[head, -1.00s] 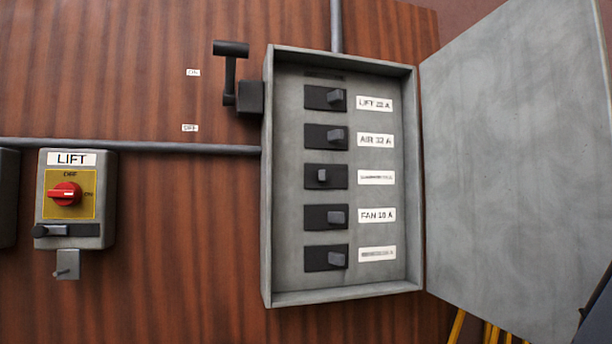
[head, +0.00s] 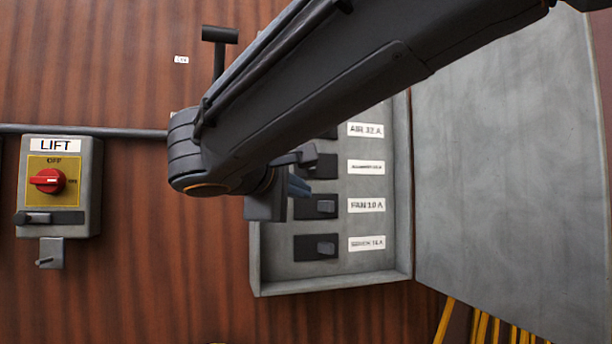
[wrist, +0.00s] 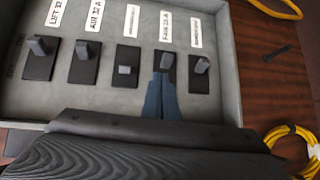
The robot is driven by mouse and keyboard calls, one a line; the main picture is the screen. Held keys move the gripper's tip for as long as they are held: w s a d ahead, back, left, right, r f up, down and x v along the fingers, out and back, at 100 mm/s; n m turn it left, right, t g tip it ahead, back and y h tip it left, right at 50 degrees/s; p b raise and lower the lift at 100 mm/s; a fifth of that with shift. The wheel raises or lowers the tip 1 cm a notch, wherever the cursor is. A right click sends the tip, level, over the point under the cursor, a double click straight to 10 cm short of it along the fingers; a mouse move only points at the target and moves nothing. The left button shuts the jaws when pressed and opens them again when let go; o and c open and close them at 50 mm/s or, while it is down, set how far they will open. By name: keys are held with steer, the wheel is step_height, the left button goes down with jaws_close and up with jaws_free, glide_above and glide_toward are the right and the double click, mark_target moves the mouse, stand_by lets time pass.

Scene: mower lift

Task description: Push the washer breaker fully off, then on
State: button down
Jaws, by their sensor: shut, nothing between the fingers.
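The open grey breaker panel (head: 402,230) holds a column of black breakers. The third breaker (head: 323,166), between AIR and FAN, has a label (head: 366,167) too blurred to read; I cannot confirm that it says washer. In the wrist view this breaker (wrist: 127,74) has its lever toward the near side, unlike its neighbours' levers. My gripper (head: 299,187) is shut and empty. In the wrist view its blue fingertips (wrist: 162,84) are in front of the FAN breaker (wrist: 168,64), just right of the third breaker. I cannot tell whether they touch anything.
The open panel door (head: 510,170) stands at the right. The LIFT switch box (head: 62,185) with a red knob is on the wooden wall at the left. My arm hides the panel's upper part. Yellow cables (head: 480,325) hang below; a yellow coil (wrist: 290,140) shows at right.

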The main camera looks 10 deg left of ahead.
steer(key=s+a+r+t, duration=0.1)
steer(key=s+a+r, duration=0.1)
steer(key=r, duration=0.4)
steer(key=shift+s+a+t+y, duration=0.3)
steer(key=shift+s+a+t, duration=0.1)
steer(key=shift+a, duration=0.4)
steer(key=shift+w, duration=0.1)
steer(key=w+p, duration=0.2)
steer(key=w, duration=0.8)
steer(key=shift+d, duration=0.4)
steer(key=shift+f+n, duration=0.1)
steer(key=shift+n, duration=0.2)
